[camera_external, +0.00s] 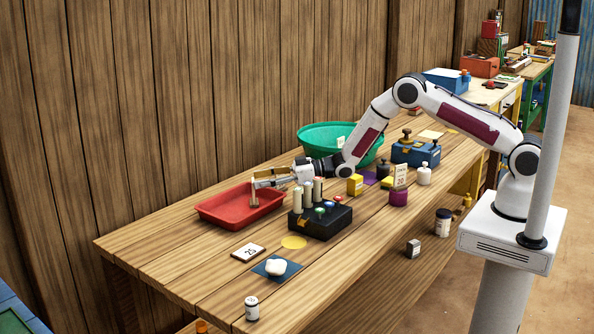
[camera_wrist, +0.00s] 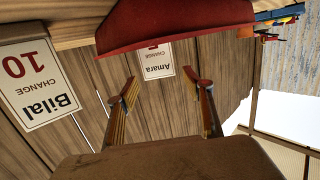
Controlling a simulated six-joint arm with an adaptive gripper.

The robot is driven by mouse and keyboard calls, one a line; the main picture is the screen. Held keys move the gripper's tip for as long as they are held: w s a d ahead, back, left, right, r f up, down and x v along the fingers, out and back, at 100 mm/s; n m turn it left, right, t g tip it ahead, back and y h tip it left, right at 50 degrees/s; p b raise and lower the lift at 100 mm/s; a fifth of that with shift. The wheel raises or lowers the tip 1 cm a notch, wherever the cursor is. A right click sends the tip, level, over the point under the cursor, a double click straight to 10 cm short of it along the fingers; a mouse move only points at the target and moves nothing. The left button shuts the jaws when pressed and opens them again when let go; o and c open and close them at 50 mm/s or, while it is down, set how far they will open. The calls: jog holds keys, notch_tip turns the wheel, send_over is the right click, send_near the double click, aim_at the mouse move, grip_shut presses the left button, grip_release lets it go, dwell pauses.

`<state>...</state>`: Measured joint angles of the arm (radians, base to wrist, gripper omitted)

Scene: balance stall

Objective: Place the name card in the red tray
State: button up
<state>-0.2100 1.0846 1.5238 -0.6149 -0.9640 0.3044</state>
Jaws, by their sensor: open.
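The red tray (camera_external: 213,211) lies on the wooden table at its far side, towards the wall. My gripper (camera_external: 258,181) is above the tray, pointing left; its fingers are apart. In the wrist view my gripper (camera_wrist: 164,88) is open, with nothing between its fingertips. A name card reading "Amara" (camera_wrist: 157,59) appears upside down beyond them, partly covered by a red edge (camera_wrist: 175,22). A larger card reading "Bilal" and 10 (camera_wrist: 38,83) is at the left. In the external view a white card marked 20 (camera_external: 249,253) lies flat in front of the tray; its name is unreadable.
A black block with several upright pegs (camera_external: 322,222) stands right of the tray. A green bowl (camera_external: 318,133) is behind it. A card on a purple holder (camera_external: 399,197) stands further right. A white lump on a blue square (camera_external: 276,267) is near the table front.

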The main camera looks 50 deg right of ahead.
jog(key=v, duration=0.9)
dwell(1.0)
jog(key=s+d+r+m+h, duration=0.2)
jog(key=d+r+h, duration=0.2)
jog(key=d+r, duration=0.35)
jog(key=s+d+r+m+h, duration=0.1)
jog(key=s+d+r+h, duration=0.25)
jog(key=d+r, duration=0.45)
jog(key=s+d+r+m+g+h, duration=0.1)
jog(key=s+d+r, duration=0.2)
jog(key=s, duration=0.3)
jog(key=s+d+r+m+g+h, duration=0.1)
jog(key=s+d+r+m+h, duration=0.2)
jog(key=s, duration=0.4)
jog(key=s+d+f+m+g, duration=0.1)
jog(key=s+g, duration=0.3)
jog(key=s, duration=2.4)
jog(key=shift+d+g+y, duration=0.3)
jog(key=shift+d+y, duration=0.05)
jog(key=shift+y, duration=0.1)
